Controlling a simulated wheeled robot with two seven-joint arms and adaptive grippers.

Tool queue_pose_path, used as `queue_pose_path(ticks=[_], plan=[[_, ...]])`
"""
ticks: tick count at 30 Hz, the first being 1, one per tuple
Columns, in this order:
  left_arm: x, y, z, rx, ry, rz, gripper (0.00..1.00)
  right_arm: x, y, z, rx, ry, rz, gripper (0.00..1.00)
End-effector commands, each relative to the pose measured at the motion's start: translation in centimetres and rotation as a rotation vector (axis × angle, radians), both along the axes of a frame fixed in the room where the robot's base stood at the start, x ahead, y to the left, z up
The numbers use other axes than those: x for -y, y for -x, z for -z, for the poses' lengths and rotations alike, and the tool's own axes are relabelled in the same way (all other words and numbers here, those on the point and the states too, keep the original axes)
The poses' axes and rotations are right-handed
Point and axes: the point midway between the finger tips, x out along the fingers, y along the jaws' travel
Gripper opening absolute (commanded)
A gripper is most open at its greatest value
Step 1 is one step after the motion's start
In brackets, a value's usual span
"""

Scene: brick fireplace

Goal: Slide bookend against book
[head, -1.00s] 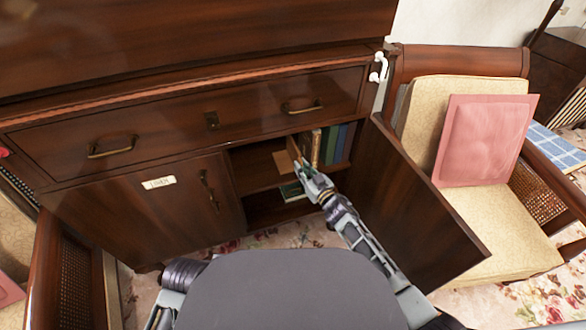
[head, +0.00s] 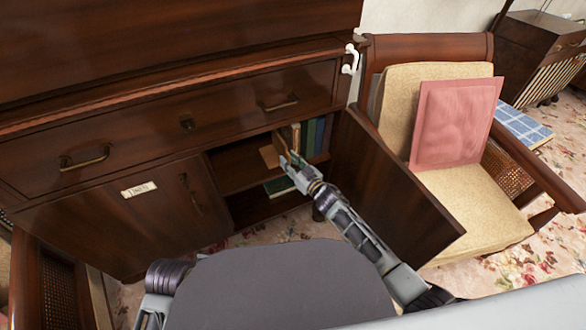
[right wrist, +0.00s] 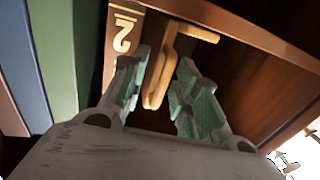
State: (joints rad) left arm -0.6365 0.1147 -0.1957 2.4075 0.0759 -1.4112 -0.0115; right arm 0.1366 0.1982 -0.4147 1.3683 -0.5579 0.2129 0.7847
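The light wooden bookend (head: 268,155) stands on the upper shelf of the open cabinet, left of the books. Its upright part (right wrist: 158,80) shows between my fingers in the right wrist view. The nearest book has a brown spine (head: 291,135), marked with a gold 2 in the right wrist view (right wrist: 121,20). My right gripper (head: 285,160) reaches into the cabinet at the bookend. In the right wrist view its green-padded fingers (right wrist: 158,95) are apart, one on each side of the bookend, with a gap at the right finger. My left gripper is out of view.
Green and blue books (head: 318,135) stand at the right of the shelf. A book (head: 278,186) lies on the lower shelf. The open cabinet door (head: 390,185) stands right of my right arm. A cushioned chair (head: 450,190) is beyond it.

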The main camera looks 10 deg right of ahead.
Motion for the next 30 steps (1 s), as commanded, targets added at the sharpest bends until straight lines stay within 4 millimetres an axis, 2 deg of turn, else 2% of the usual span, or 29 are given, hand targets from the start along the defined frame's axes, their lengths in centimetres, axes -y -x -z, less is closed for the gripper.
queue_pose_path(ticks=[8, 13, 30], plan=[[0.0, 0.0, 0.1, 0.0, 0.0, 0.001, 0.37, -0.3, 0.0, -0.1, 0.002, -0.001, 0.0, 0.31], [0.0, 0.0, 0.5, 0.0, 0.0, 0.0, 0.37, -1.2, 0.4, 0.1, 0.0, -0.001, -0.002, 0.31], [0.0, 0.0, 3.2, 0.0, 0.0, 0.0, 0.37, -7.5, 2.4, 0.1, 0.001, -0.003, -0.002, 0.31]])
